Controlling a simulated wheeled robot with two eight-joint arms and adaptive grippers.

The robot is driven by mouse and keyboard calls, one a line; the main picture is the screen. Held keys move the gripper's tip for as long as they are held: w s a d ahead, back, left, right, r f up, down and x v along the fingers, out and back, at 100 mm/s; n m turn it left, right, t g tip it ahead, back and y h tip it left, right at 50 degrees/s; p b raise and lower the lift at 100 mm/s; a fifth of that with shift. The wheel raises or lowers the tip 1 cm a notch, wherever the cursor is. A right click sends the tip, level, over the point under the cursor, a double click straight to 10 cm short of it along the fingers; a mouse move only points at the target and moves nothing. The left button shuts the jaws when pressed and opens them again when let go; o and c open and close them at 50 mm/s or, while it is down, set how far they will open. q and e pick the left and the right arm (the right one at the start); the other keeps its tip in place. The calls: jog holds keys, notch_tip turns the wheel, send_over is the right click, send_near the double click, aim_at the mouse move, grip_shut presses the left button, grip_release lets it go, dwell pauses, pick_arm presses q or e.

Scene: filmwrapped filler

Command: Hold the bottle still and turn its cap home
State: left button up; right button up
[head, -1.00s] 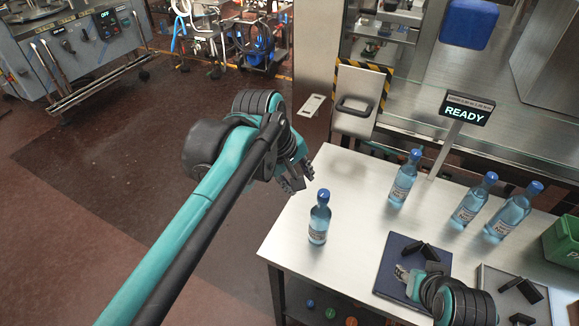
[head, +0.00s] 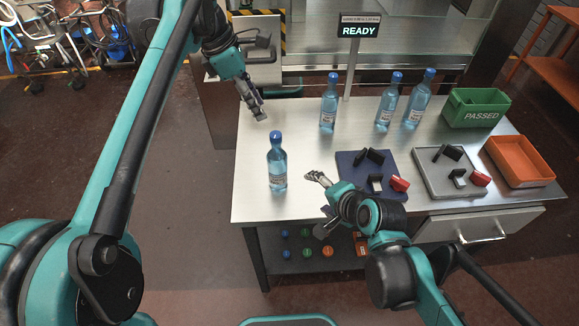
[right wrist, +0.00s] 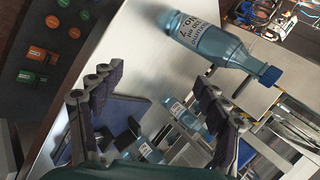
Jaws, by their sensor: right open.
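The nearest bottle (head: 277,165), clear blue with a label, stands upright near the table's left front; its blue cap (head: 275,136) sits on the neck. My left gripper (head: 258,110) is above the table's left edge, behind the bottle and apart from it; its finger gap is not clear. My right gripper (head: 317,178) is to the right of the bottle, open and empty. In the right wrist view the open fingers (right wrist: 152,80) point toward the bottle (right wrist: 205,38), which lies past their tips, its cap (right wrist: 270,74) to the right. I cannot tell how tight the cap is.
Three more capped bottles (head: 328,105) stand at the back by the READY sign (head: 359,30). A dark blue mat (head: 350,165) and a grey tray (head: 430,180) hold small black and red parts. A green PASSED bin (head: 475,108) and an orange tray (head: 522,165) are at right.

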aim_at(283, 166)
jog(key=w+a+m+y, duration=0.1)
jog(key=w+a+m, duration=0.1)
jog(key=m, duration=0.2)
jog(key=w+a+m+t+y, duration=0.1)
jog(key=m, duration=0.4)
jog(key=w+a+m+t+y, duration=0.1)
jog(key=w+a+m, duration=0.1)
jog(key=m, duration=0.2)
jog(key=shift+w+a+r+m, duration=0.3)
jog(key=shift+w+r, duration=0.05)
jog(key=m, duration=0.2)
jog(key=w+a+m, duration=0.1)
jog(key=shift+r+m+t+y, duration=0.1)
jog(key=shift+m+t+y, duration=0.2)
jog(key=shift+m+y, duration=0.1)
jog(key=shift+w+a, duration=0.3)
jog(key=shift+w, duration=0.1)
jog(key=x, duration=0.7)
jog(key=shift+s+d, duration=0.1)
jog(key=c, duration=1.4)
